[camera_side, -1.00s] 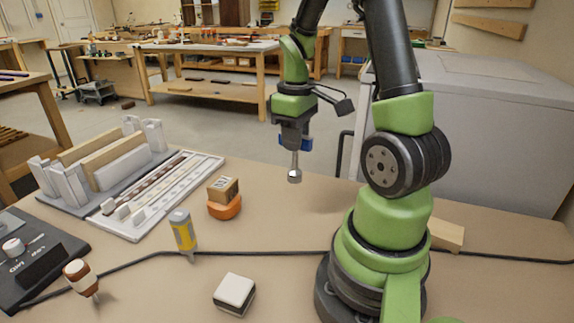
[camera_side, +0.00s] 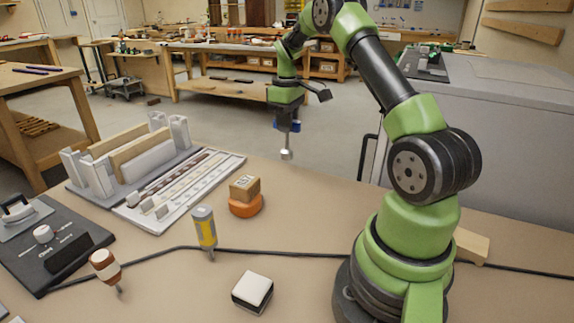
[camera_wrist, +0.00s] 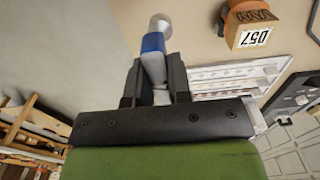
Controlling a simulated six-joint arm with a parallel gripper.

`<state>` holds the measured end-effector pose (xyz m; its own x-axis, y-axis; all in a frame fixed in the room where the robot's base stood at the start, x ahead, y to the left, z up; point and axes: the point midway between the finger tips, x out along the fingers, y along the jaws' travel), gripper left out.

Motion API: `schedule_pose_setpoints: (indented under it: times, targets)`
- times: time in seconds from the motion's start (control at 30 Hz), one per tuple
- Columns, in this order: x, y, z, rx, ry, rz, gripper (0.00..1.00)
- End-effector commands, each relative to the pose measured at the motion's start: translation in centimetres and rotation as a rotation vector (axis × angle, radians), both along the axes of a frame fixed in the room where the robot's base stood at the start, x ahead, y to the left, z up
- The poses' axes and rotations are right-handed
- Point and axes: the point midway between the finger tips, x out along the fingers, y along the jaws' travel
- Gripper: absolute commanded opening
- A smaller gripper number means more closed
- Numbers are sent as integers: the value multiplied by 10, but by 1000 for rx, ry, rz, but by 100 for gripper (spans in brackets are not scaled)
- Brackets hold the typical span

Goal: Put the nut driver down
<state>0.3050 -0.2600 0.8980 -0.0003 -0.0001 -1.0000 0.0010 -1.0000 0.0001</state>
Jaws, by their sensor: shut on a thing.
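The nut driver (camera_side: 286,146) has a blue handle and a silver shaft with a wide round end. My gripper (camera_side: 287,119) is shut on its handle and holds it upright, socket end down. The driver hangs clear of the bench (camera_side: 330,215), near the bench's far edge in the side view. In the wrist view the driver's blue part (camera_wrist: 153,43) sticks out from between the jaws of my gripper (camera_wrist: 152,72). Part of the handle is hidden by the jaws.
A rack (camera_side: 135,157) and tray (camera_side: 228,165) stand left. A white-topped block (camera_side: 253,290) and a cable (camera_side: 300,253) lie in front. Bench right of the disc is clear.

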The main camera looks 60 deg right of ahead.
Motion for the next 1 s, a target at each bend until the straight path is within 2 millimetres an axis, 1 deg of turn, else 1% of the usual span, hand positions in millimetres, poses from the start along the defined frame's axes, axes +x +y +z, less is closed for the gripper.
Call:
schedule_pose_setpoints:
  times: [0.03, 0.1, 0.27, 0.4, 0.5, 0.9, 0.93, 0.97, 1.0]
  targets:
    - [-1, 1, -12, 4, 4, 0, 0]
    - [-1, 1, -24, 3, 3, 0, 0]
    - [0, 0, -40, 1, 0, -1, 0]
    - [0, 0, -61, 2, 1, 0, 0]
    - [0, 0, -71, 1, 0, -2, 0]
    - [0, 0, -77, -1, -2, -1, 0]
    - [0, 0, -77, -1, -1, -1, 23]
    - [0, 0, -77, -1, -2, -1, 30]
    - [0, 0, -77, -1, -2, -1, 39]
